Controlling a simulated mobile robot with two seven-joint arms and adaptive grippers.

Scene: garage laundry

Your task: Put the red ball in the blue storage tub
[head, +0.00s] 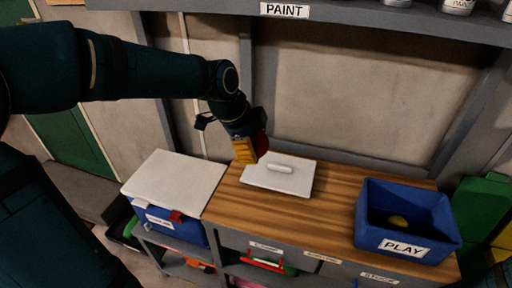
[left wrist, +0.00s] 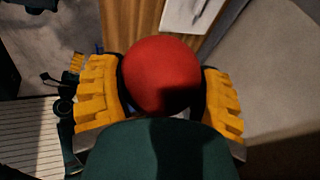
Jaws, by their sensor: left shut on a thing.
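The red ball (left wrist: 162,74) is between the yellow fingers of my left gripper (left wrist: 160,92) in the left wrist view. The gripper is shut on it. In the head view, my left gripper (head: 252,148) holds the ball (head: 262,144) above the back left of the wooden worktop; the ball is mostly hidden there. The blue storage tub (head: 407,244), labelled PLAY, stands open on the right end of the worktop. A yellow thing (head: 397,221), perhaps a ball, lies in it. My right gripper is not in view.
A white lid with a handle (head: 280,173) lies flat on the worktop (head: 333,207). A blue and white cooler (head: 172,190) stands left of it. A shelf marked PAINT (head: 340,22) runs above. Labelled drawers are below. Bare worktop lies between lid and tub.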

